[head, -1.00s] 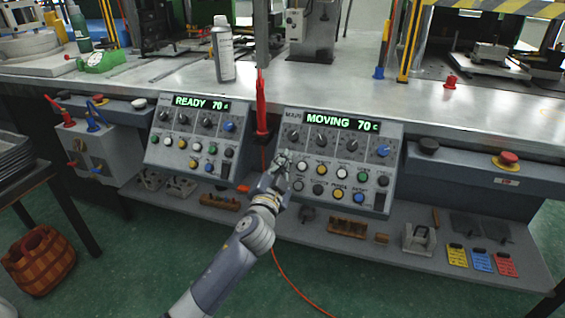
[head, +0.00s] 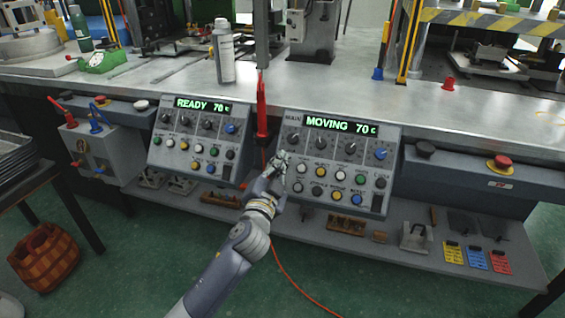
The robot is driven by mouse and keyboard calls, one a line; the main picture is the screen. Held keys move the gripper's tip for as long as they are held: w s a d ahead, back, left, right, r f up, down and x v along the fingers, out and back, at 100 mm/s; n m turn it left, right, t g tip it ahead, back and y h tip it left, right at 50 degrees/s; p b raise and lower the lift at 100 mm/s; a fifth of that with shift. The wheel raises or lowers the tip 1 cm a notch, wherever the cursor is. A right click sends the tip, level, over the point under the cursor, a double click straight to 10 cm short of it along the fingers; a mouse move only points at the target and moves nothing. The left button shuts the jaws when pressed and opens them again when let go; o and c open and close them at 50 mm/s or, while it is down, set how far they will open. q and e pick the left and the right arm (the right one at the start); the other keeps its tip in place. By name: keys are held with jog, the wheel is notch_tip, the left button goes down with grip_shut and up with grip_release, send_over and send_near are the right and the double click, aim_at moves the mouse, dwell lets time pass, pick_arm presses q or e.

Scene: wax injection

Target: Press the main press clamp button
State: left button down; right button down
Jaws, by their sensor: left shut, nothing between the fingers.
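The main control panel (head: 335,150) is the right-hand grey box, with its display (head: 341,125) reading MOVING 70 c. Below the display are a row of knobs and two rows of coloured buttons. My left gripper (head: 281,160) is shut and empty at the panel's left edge, beside the upper button row. Its fingertips are close to the leftmost upper button; I cannot tell if they touch it. The button labels are too small to read surely, so I cannot tell which is the clamp button. My right gripper is not in view.
A second panel (head: 192,135) to the left reads READY 70 c. A red emergency button (head: 500,162) is at right. The lower shelf (head: 400,255) holds small tools and coloured tags.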

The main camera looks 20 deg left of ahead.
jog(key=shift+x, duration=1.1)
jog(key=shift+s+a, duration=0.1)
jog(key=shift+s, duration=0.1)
